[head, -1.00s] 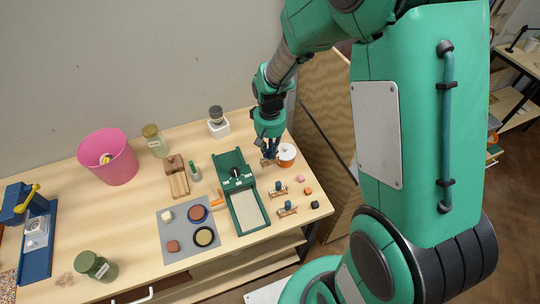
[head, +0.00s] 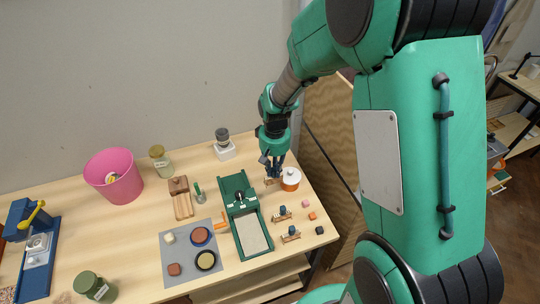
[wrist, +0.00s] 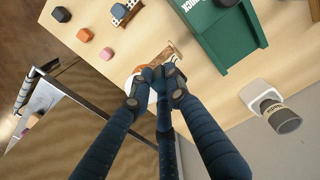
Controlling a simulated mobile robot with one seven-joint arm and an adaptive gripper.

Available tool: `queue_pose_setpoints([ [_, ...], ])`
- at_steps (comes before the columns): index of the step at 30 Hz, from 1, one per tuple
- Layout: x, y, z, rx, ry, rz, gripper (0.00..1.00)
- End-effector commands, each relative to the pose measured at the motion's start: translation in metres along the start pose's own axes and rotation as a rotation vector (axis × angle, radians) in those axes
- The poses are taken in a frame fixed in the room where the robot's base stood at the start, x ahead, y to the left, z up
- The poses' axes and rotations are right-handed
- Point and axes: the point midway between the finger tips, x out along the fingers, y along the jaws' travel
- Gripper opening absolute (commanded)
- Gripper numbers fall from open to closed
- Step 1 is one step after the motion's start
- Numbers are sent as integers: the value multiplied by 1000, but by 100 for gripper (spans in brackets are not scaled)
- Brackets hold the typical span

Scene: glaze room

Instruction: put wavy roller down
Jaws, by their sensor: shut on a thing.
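My gripper (head: 273,170) points down over the back right part of the table, just left of a white-lidded pot. It is shut on a small wooden roller (head: 272,181), taken to be the wavy roller. In the wrist view, the fingertips (wrist: 160,75) meet over this roller (wrist: 167,54) and hide part of it; its pattern cannot be made out. The roller is at or close above the tabletop (head: 225,163); I cannot tell whether it touches. Two similar rollers, one nearer the back (head: 282,213) and one nearer the front (head: 290,236), stand toward the front right.
The orange pot with a white lid (head: 290,177) is very close on the right. A green slab device (head: 233,185) stands left. Small coloured cubes (head: 312,216) lie near the right edge. A white block with a grey-topped jar (head: 223,151) stands behind. Some bare table lies between.

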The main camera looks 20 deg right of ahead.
Motion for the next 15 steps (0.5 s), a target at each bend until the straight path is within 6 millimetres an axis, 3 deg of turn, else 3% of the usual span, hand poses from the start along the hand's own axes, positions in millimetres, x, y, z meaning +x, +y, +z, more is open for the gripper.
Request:
queue_pose_setpoints([
  [8, -4, 13, -61, 1, 0, 0, 0],
  [15, -6, 28, -125, 1, 0, 0, 0],
])
